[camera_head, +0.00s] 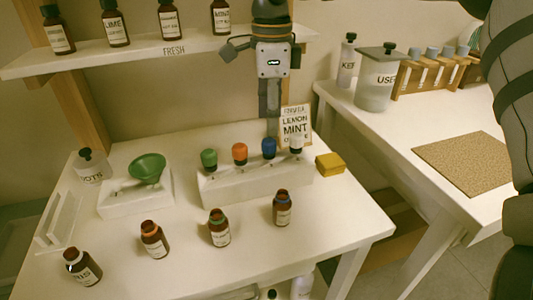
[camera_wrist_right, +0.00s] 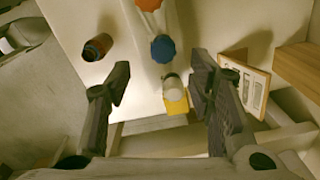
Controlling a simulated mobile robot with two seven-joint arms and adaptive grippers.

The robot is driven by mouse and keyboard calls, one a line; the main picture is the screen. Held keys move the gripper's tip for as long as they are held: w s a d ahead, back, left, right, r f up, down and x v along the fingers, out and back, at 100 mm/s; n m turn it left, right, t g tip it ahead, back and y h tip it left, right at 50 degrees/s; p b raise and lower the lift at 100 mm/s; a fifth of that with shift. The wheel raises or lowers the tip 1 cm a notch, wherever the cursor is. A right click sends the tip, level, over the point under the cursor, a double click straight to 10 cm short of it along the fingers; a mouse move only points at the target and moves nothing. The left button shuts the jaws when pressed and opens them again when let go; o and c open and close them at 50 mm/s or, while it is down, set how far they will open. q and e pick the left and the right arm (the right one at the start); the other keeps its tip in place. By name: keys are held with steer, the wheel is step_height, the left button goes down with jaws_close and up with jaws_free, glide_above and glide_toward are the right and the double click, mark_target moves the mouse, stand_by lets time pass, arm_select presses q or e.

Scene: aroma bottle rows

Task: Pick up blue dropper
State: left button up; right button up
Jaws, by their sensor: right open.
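The blue dropper (camera_head: 268,148) stands upright in the white rack (camera_head: 255,184), between the orange dropper (camera_head: 240,153) and the white-topped dropper (camera_head: 296,144). A green dropper (camera_head: 208,159) stands at the rack's left end. My right gripper (camera_head: 271,122) points down from above, around the blue and white end of the rack. In the right wrist view its fingers (camera_wrist_right: 160,70) are wide apart with nothing held. There the blue top (camera_wrist_right: 162,48) shows just beyond the fingertips, and the white top (camera_wrist_right: 174,88) lies between the fingers in the picture. My left gripper is out of view.
Several brown bottles, including one at the right (camera_head: 282,208), stand in front of the rack. A yellow box (camera_head: 329,164) sits at the rack's right end. A lemon mint sign (camera_head: 295,126) stands behind. A bottle shelf (camera_head: 130,53) hangs above. The front right of the table is clear.

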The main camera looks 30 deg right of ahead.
mark_target(269, 140)
steer(key=f, duration=0.6)
steer(key=shift+w+f, duration=0.25)
steer(key=shift+f, duration=0.05)
steer(key=shift+r, duration=0.1)
steer(key=c, duration=0.7)
